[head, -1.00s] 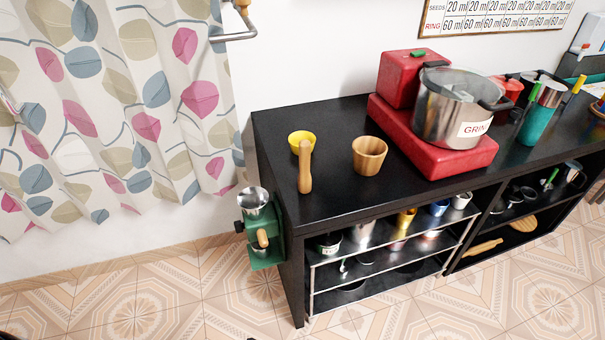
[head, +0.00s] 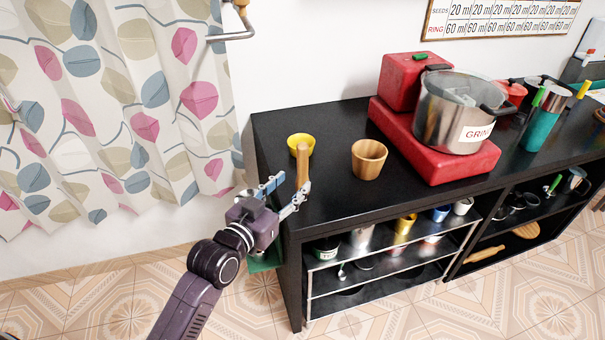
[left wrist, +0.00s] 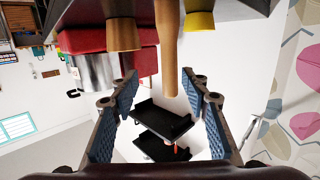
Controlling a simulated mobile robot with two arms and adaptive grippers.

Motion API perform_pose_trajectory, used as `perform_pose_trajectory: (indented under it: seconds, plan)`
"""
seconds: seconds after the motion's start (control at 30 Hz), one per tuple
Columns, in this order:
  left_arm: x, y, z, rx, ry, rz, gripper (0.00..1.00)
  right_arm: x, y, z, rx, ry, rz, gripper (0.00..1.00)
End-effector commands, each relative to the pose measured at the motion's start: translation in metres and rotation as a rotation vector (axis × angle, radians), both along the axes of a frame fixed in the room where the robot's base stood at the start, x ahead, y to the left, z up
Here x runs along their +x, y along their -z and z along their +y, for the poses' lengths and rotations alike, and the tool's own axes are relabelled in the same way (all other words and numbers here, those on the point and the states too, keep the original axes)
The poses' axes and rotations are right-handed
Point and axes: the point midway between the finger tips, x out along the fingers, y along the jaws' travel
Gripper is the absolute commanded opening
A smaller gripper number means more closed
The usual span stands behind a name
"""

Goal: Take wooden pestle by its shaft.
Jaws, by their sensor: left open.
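The wooden pestle (head: 303,163) stands upright near the left end of the black counter, in front of the yellow bowl. My left gripper (head: 289,187) is open beside the lower part of the pestle, at the counter's left edge. In the left wrist view, which appears upside down, the pestle (left wrist: 168,50) hangs into the space ahead of the two spread fingers (left wrist: 166,98), roughly centred between them. I cannot tell whether a finger touches it. My right gripper is not in view.
The yellow bowl (head: 301,140) is just behind the pestle. A wooden cup (head: 369,160) stands to its right, then a red stove (head: 440,160) with a steel pot (head: 450,105). The counter (head: 335,208) is clear in front.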

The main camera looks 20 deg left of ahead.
Motion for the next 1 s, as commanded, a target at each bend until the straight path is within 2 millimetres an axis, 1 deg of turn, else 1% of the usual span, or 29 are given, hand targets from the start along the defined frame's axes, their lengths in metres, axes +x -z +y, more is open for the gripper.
perform_pose_trajectory:
  seconds: [0.03,0.1,0.2,0.47,0.6,0.73,0.83,1.0]
  plan:
    - [0.008,-0.013,0.004,-0.011,-0.007,-0.045,0.42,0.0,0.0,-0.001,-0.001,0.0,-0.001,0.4]
    - [0.015,-0.024,0.008,-0.021,-0.014,-0.087,0.42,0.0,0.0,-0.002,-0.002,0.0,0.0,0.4]
    - [0.023,-0.032,0.01,-0.029,-0.019,-0.114,0.42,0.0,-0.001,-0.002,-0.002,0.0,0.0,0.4]
    - [0.05,-0.035,0.005,-0.03,-0.019,-0.115,0.42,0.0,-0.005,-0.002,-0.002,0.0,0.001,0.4]
    - [0.07,-0.039,0.002,-0.031,-0.019,-0.116,0.42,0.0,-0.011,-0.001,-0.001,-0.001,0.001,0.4]
    - [0.087,-0.037,-0.001,-0.03,-0.018,-0.113,0.42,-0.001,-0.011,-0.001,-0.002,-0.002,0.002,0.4]
    - [0.093,-0.036,-0.002,-0.029,-0.018,-0.113,0.42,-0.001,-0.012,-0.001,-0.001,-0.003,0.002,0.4]
    - [0.094,-0.035,-0.003,-0.029,-0.019,-0.113,0.42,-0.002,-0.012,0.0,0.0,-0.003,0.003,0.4]
